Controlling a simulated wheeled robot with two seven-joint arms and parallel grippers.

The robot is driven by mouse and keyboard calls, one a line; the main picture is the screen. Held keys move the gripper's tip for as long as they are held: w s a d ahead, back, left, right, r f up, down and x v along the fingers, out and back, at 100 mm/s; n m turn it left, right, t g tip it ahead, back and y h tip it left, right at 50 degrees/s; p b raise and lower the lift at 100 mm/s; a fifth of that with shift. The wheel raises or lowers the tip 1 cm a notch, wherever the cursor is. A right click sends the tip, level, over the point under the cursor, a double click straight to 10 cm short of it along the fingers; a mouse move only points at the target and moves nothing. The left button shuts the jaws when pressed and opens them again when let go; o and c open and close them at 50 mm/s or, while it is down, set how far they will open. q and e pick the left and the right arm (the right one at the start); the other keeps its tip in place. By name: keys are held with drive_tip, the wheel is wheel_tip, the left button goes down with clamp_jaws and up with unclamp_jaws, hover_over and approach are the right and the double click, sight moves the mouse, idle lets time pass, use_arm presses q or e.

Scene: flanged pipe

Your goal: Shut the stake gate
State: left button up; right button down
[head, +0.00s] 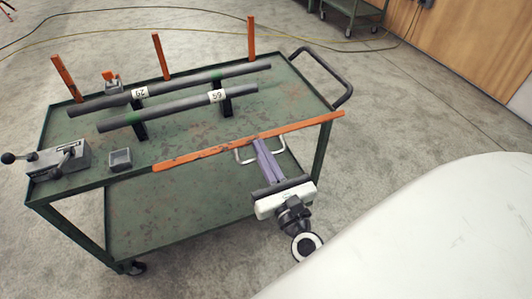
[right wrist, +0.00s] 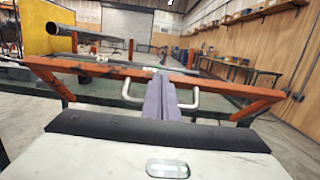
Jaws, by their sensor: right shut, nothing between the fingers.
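The stake gate (head: 210,153) is an orange bar along the near long side of the green cart (head: 75,190), with its right end by the cart's right corner. A pale metal U-shaped handle (head: 241,159) sticks out from its near side. In the right wrist view the gate (right wrist: 120,71) spans the picture, with slanting orange pieces at both ends. My right gripper (head: 259,143) is shut and empty, its purple fingers pointing at the gate. In the right wrist view the fingers (right wrist: 160,80) lie between the handle's two legs (right wrist: 195,99). Contact cannot be told. My left gripper is out of view.
Two dark pipes (head: 178,99) marked with numbers rest on supports on the cart top. Orange stakes (head: 160,54) stand along its far side. A grey clamp-like device (head: 60,160) and a small grey box (head: 120,159) sit at the left. A push handle (head: 343,80) is at the right.

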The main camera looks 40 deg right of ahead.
drive_tip(key=w+d+r+p, duration=0.1)
drive_tip(key=w+r+p, duration=0.1)
drive_tip(key=w+r, duration=0.3)
drive_tip(key=shift+x, duration=0.8)
idle(0.5)
